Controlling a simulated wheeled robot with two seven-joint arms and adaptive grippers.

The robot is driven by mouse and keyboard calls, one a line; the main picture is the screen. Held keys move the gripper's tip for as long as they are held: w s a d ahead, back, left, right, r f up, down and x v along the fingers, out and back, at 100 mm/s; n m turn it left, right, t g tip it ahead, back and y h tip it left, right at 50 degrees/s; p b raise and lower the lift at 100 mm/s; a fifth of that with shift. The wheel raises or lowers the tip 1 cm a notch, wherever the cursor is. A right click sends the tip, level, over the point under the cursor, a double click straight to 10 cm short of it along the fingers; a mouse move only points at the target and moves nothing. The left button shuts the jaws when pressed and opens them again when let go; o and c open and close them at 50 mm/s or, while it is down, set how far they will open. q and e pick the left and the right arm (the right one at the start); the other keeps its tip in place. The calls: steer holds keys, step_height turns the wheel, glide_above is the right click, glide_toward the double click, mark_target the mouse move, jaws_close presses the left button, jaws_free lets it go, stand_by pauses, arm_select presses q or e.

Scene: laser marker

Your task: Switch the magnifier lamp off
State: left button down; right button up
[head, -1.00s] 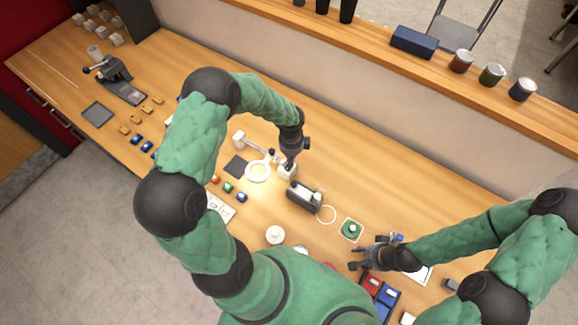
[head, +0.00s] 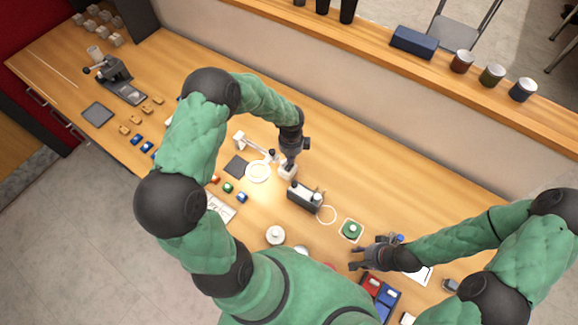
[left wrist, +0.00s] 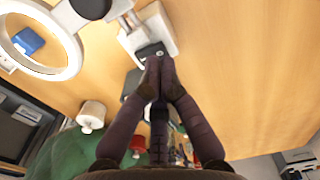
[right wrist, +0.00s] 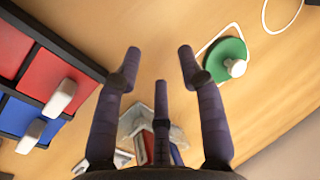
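The magnifier lamp (head: 258,171) has a white ring head, which shows large at the upper left of the left wrist view (left wrist: 68,62). A small white box (left wrist: 160,27) with a dark switch (left wrist: 147,51) lies by the lamp. My left gripper (head: 287,168) is over this box. In the left wrist view its fingertips (left wrist: 160,62) are together, empty, at the edge of the dark switch; I cannot tell whether they touch it. My right gripper (head: 357,258) is open and empty above the table, far from the lamp; its spread fingers show in the right wrist view (right wrist: 160,52).
A dark device (head: 304,197) stands right of the box. A green round piece with a white knob (head: 351,230) lies near my right gripper. A red and blue tray (head: 380,297) is at the front right. A wall ledge (head: 380,62) runs behind the table.

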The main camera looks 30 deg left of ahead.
arm_select(q)
steer(key=shift+f+b, duration=0.7)
steer(key=shift+f, duration=0.15)
arm_select(e)
steer(key=shift+f, duration=0.65)
arm_select(q)
steer(key=shift+s+f+b, duration=0.1)
steer(key=shift+f+b, duration=0.2)
steer(key=shift+f, duration=0.05)
arm_select(e)
steer(key=shift+s+f, duration=0.15)
steer(key=shift+f, duration=0.25)
arm_select(q)
steer(key=shift+r+p, duration=0.6)
steer(key=shift+r, duration=0.1)
arm_select(e)
steer(key=shift+r, duration=0.55)
arm_select(q)
steer(key=shift+r+p, duration=2)
steer(key=shift+r, duration=0.85)
arm_select(e)
steer(key=shift+r, duration=2.1)
arm_select(q)
steer(key=shift+f, duration=0.1)
